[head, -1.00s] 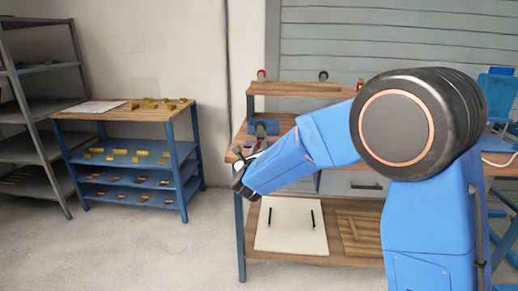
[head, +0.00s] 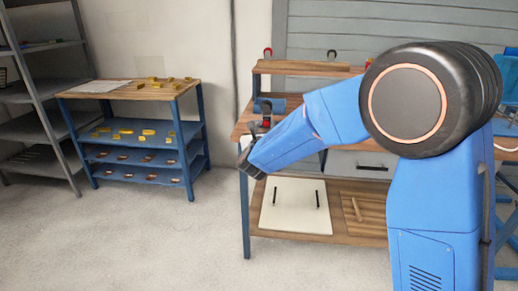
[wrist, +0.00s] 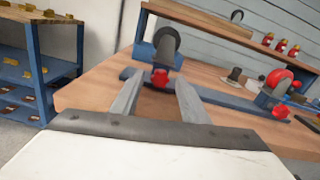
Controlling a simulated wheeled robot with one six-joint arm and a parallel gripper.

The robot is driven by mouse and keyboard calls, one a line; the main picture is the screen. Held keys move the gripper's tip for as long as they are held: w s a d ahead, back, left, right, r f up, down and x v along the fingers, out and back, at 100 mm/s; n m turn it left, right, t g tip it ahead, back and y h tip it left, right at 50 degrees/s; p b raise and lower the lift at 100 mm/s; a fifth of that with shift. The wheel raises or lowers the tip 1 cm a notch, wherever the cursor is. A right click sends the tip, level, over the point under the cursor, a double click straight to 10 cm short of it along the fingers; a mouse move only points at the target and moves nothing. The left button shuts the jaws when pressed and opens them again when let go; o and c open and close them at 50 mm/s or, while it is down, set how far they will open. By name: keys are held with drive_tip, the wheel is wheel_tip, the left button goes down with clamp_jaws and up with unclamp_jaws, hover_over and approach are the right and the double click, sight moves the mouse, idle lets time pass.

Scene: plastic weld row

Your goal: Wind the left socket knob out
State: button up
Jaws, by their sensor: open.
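The left socket knob (wrist: 160,78) is a small red lobed knob in the wrist view. It sits low on the front of a blue-grey fixture with a dark round socket (wrist: 167,42) above it. My gripper (wrist: 158,84) is open, with one finger on each side of the knob in the picture. Whether the knob is between the fingertips or beyond them I cannot tell; no contact shows. In the head view my gripper (head: 248,163) is at the bench's left end, just below the fixture (head: 266,108); my arm hides part of that area.
Another fixture with a red disc (wrist: 280,79) and red knob (wrist: 280,111) stands to the right on the wooden bench (wrist: 95,90). A raised shelf (wrist: 195,20) runs behind. A blue-framed rack (head: 130,92) with yellow parts stands left; clear floor lies in front.

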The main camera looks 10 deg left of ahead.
drive_tip(key=m, duration=0.2)
drive_tip(key=shift+m, duration=0.3)
drive_tip(key=s, duration=1.7)
drive_tip(key=shift+s+a, duration=0.2)
drive_tip(key=shift+a, duration=0.1)
drive_tip(key=shift+d, duration=0.1)
